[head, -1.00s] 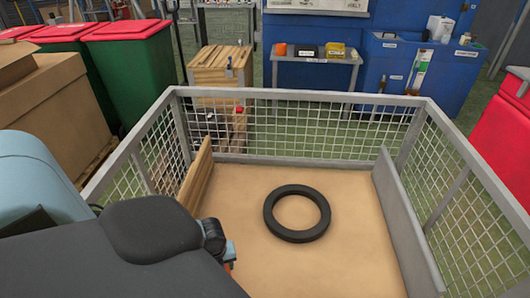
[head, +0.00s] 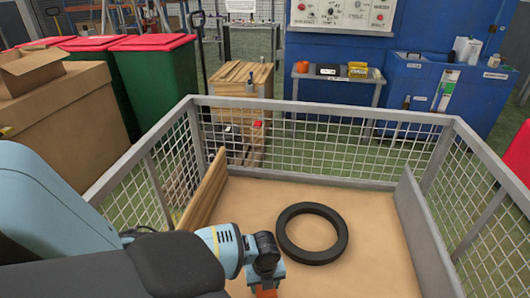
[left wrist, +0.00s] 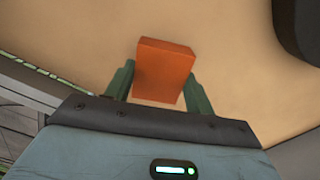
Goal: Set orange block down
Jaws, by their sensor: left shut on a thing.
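The orange block (left wrist: 163,72) is between the two green fingers of my left gripper (left wrist: 160,84) in the left wrist view, and the gripper is shut on it. In the head view a part of the orange block (head: 265,293) shows at the bottom edge, below my left wrist. The block is over the tan floor of the mesh-sided crate (head: 340,177), left of the black ring. I cannot tell whether the block touches the floor. My right gripper is in neither view.
A black ring (head: 288,246) lies flat on the crate floor; its edge also shows in the left wrist view (left wrist: 297,35). A wooden board (head: 207,190) leans along the left side and a grey panel (head: 418,225) along the right. Floor behind the ring is clear.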

